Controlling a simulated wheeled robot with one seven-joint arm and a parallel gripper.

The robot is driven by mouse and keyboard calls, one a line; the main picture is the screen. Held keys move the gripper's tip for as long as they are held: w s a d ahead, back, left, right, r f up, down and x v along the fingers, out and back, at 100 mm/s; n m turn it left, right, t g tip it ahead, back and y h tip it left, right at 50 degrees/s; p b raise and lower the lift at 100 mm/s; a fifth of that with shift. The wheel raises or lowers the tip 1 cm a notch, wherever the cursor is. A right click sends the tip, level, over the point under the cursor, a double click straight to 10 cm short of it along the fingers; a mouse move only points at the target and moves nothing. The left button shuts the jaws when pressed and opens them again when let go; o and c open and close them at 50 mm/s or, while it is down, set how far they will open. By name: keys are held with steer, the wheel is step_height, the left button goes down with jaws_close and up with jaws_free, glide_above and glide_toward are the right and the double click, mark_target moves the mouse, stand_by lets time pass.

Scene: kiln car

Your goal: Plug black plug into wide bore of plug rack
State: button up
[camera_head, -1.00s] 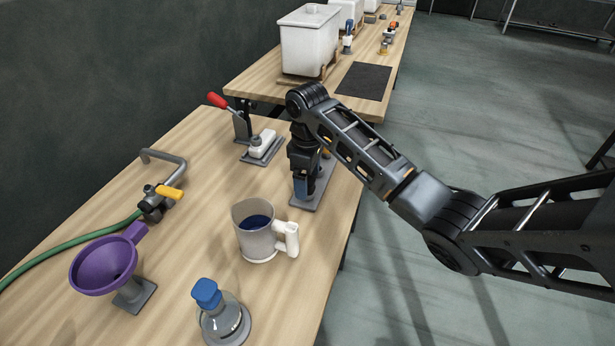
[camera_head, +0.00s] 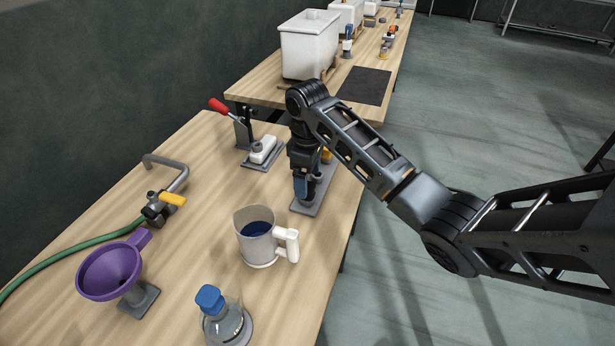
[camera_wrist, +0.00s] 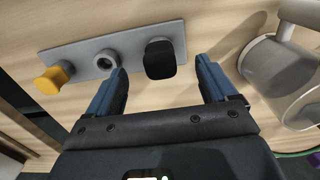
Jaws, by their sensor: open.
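The plug rack (camera_wrist: 128,48) is a flat grey plate. In the wrist view a yellow plug (camera_wrist: 52,79) stands at its left end, an open ring-shaped bore (camera_wrist: 106,59) is in the middle, and the black plug (camera_wrist: 160,58) stands at the right end. How the black plug sits on the plate is hidden beneath it. My gripper (camera_wrist: 160,70) is open, its blue fingers on either side of the black plug with visible gaps. In the head view my gripper (camera_head: 304,192) is low over the near end of the rack (camera_head: 318,200), hiding the black plug.
A mug of dark liquid (camera_head: 259,252) stands close in front of the rack. A toggle clamp with a red handle (camera_head: 219,105) and a white block (camera_head: 262,148) are behind left. A purple funnel (camera_head: 108,272), a blue-capped flask (camera_head: 222,322) and a yellow-handled tap (camera_head: 172,198) are farther left.

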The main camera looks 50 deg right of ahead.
steer(key=shift+r, duration=0.5)
step_height(320, 180, up, 8)
steer(key=shift+f, duration=0.2)
stand_by(0.4)
stand_by(1.2)
